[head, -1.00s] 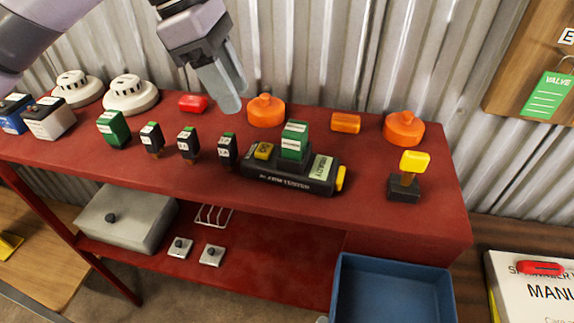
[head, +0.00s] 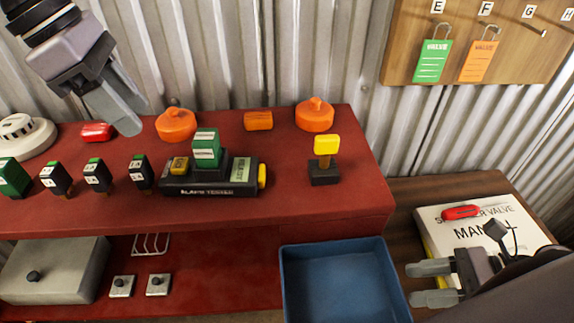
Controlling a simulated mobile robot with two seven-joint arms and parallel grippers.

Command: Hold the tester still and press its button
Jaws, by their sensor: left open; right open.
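The alarm tester (head: 211,188) is a dark block lying on the red shelf top. A green block (head: 206,150) stands upright in it, with a small yellow piece (head: 179,166) to its left and a pale green label panel to its right. A yellow part (head: 262,176) sticks out at its right end; I cannot tell which yellow part is the button. My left gripper (head: 126,117) is open and empty, above and to the left of the tester. My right gripper (head: 425,284) is open and empty at the lower right, apart from the tester, near the manual.
A yellow-topped piece on a black base (head: 324,160) stands right of the tester. Orange caps (head: 176,125) and an orange block (head: 258,120) lie behind. Small black-and-green modules (head: 97,175) stand left. A blue bin (head: 345,282) is below in front; the manual (head: 480,232) lies right.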

